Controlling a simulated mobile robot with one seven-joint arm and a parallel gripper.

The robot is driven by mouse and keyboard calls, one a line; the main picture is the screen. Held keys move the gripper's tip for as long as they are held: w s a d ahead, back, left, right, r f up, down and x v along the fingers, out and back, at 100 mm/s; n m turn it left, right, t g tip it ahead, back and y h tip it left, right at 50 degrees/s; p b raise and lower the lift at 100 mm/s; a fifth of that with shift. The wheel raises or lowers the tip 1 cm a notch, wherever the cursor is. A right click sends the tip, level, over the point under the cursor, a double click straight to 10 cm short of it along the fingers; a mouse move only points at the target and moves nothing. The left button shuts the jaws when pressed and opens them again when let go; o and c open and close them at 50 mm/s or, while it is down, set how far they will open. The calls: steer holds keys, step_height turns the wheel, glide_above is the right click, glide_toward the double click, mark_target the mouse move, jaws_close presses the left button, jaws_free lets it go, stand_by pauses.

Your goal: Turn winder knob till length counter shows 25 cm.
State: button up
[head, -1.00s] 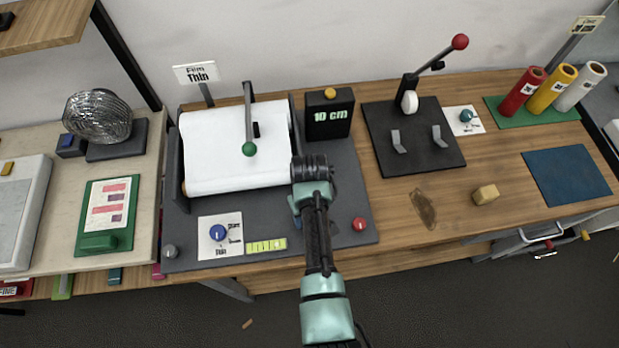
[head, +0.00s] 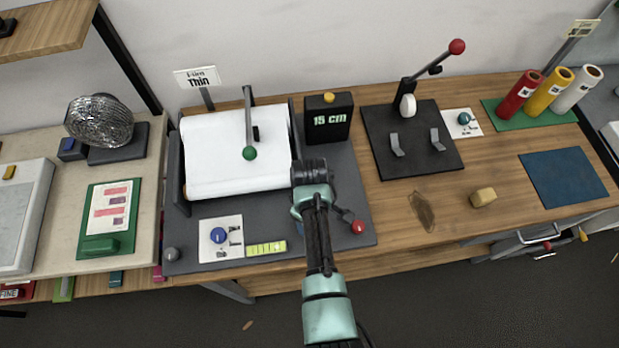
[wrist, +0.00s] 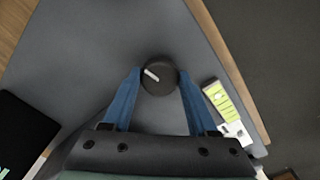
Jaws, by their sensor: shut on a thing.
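The winder knob (wrist: 158,77) is a round black knob with a white pointer mark. My gripper (wrist: 158,84) has its two blue fingers closed on either side of the knob. In the head view my arm and gripper (head: 311,200) hide the knob. The length counter (head: 328,120) is a black box with a yellow button on top, and it reads 15 cm. A white film roll (head: 236,150) lies in the grey machine to the left of the counter.
A green-tipped lever (head: 249,153) hangs over the film. A black plate (head: 410,170) with a red-tipped lever stands to the right.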

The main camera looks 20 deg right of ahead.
steer(key=shift+w, duration=0.1)
steer(key=o, duration=1.4)
step_height(320, 180, up, 13)
steer(key=shift+r+b, duration=0.1)
steer(key=shift+b, duration=0.8)
